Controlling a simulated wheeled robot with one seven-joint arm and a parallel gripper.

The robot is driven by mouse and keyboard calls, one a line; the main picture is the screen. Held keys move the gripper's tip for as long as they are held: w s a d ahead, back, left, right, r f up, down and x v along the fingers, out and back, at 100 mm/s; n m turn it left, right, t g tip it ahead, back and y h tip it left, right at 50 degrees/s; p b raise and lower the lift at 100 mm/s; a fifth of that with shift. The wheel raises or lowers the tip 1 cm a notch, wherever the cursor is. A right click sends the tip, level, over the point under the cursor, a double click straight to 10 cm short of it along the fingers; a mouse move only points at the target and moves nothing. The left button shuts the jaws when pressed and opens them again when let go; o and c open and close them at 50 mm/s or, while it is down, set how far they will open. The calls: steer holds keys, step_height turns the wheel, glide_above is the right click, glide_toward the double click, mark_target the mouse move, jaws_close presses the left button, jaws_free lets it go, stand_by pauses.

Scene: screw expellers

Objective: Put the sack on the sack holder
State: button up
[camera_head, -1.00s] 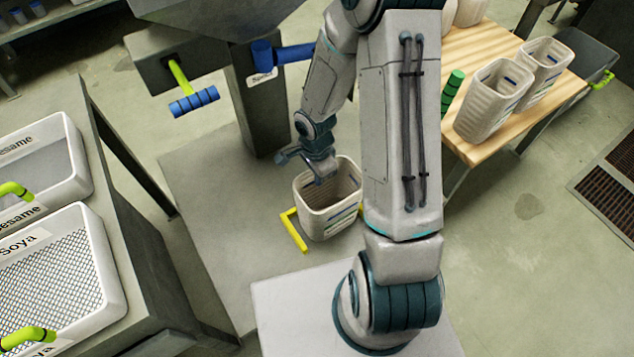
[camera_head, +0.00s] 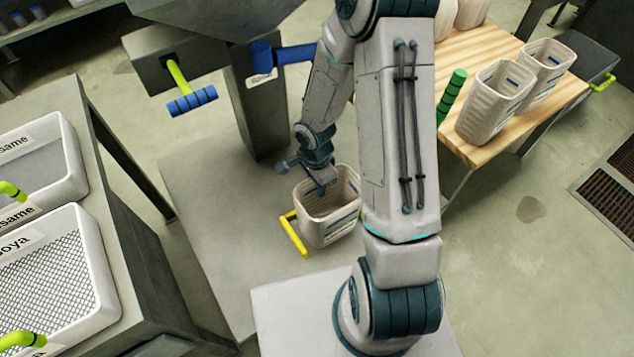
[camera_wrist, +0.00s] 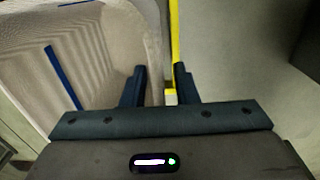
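The sack (camera_head: 332,232), a pale open-topped bag with coloured stripes, stands upright on the grey platform. A yellow bar (camera_head: 293,233), which looks like part of the sack holder, runs along its left side; how the sack sits against it is unclear. My gripper (camera_head: 320,190) is at the sack's upper left rim, pointing down. In the wrist view, my gripper's fingers (camera_wrist: 160,85) are apart. The sack's wall edge (camera_wrist: 153,45) runs up to the gap between them, and the yellow bar (camera_wrist: 174,45) lies just beyond. Contact with the wall cannot be told.
Crates labelled Soya (camera_head: 101,273) and Sesame (camera_head: 73,158) stand at left. A blue-handled lever (camera_head: 191,102) juts out above the platform (camera_head: 213,210).

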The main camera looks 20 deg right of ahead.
steer(key=r+p, duration=0.2)
steer(key=r, duration=0.3)
steer(key=r+p, duration=0.2)
steer(key=r, duration=0.4)
steer(key=shift+w+r+p, duration=0.2)
steer(key=shift+r+p, duration=0.05)
steer(key=shift+p, duration=0.05)
steer(key=shift+r, duration=0.65)
steer(key=s+d+r+n+t, duration=0.1)
steer(key=s+r+n, duration=0.5)
steer(key=r, duration=0.3)
steer(key=s+d+r+n, duration=0.1)
steer(key=s+r+n, duration=0.5)
steer(key=r+n, duration=0.2)
steer(key=shift+s+r+n+t, duration=0.3)
steer(key=shift+s+r+t, duration=0.1)
steer(key=shift+r, duration=0.1)
steer(key=shift+w, duration=0.1)
